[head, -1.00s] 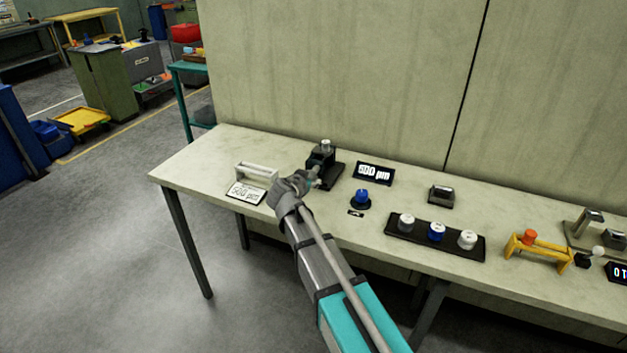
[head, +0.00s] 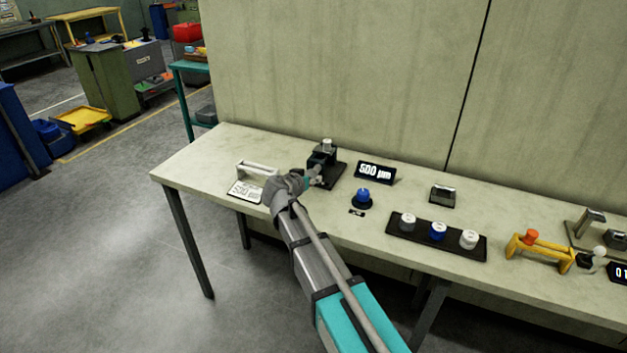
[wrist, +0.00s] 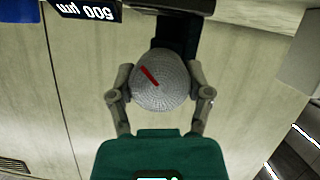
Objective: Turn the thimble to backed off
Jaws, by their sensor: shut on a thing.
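The thimble (wrist: 160,82) is a round grey knurled end with a red mark, seen end-on in the wrist view. The mark slants from upper left to lower right, left of centre. My gripper (wrist: 161,92) has one finger on each side of the thimble and is shut on it. In the head view my gripper (head: 308,180) reaches the black micrometer stand (head: 324,163) and largely hides the thimble. The dark display (head: 376,173) beside the stand reads 500 µm.
A white handle (head: 257,169) stands behind the card. A blue knob (head: 362,196) sits right of my gripper. A black strip (head: 425,245) with white and blue knobs and a yellow bracket (head: 540,250) lie further right. The bench's left end is clear.

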